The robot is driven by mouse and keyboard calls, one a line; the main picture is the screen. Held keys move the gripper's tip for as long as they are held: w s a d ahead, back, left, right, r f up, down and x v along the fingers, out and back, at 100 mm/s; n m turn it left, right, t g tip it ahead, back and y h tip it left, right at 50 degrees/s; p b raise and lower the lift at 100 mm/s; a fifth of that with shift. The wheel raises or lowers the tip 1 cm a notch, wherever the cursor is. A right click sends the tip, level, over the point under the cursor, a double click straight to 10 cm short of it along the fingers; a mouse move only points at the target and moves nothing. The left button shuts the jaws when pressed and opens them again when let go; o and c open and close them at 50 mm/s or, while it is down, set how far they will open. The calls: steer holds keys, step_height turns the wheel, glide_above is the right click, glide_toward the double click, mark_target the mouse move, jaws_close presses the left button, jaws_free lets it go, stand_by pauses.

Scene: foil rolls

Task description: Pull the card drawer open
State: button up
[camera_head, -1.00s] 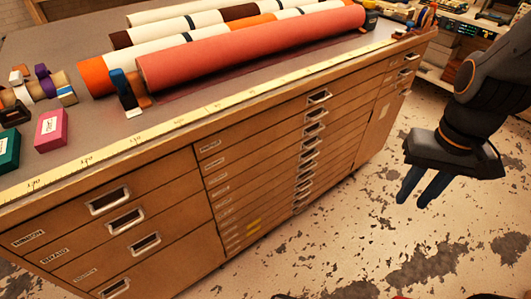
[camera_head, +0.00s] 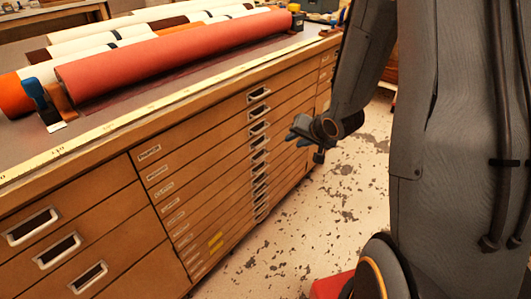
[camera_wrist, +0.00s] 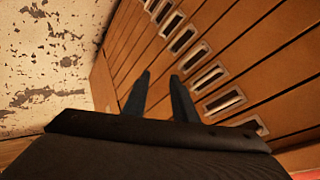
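A wooden flat-file cabinet (camera_head: 110,170) holds a tall stack of thin drawers in its middle section, each with a metal cup handle (camera_head: 259,95) and a small paper label. The labels are too small to read, so I cannot tell which is the card drawer. All visible drawers look shut. Two yellow labels (camera_head: 215,243) mark lower drawers. My gripper (camera_head: 296,132) is in front of the drawer stack, right of the handle column. In the wrist view my gripper (camera_wrist: 160,76) has its two fingers apart with nothing between them; the row of handles (camera_wrist: 183,40) lies beyond, apart from the fingers.
Wider drawers with handles (camera_head: 58,250) fill the left section. A red roll (camera_head: 170,55) and other rolls lie on top, behind a yellow ruler strip (camera_head: 100,130).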

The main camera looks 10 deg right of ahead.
steer(key=w+a+f+m+t+y+b, duration=0.4)
steer(key=w+a+f+y+b, duration=0.1)
steer(key=w+a+f+y, duration=0.2)
steer(key=shift+w+a+f+m+y, duration=0.15)
steer(key=shift+w+a+m+y, duration=0.2)
steer(key=shift+w, duration=0.35)
steer(key=shift+d, duration=0.1)
steer(key=shift+c, duration=0.4)
jaws_close()
stand_by(0.9)
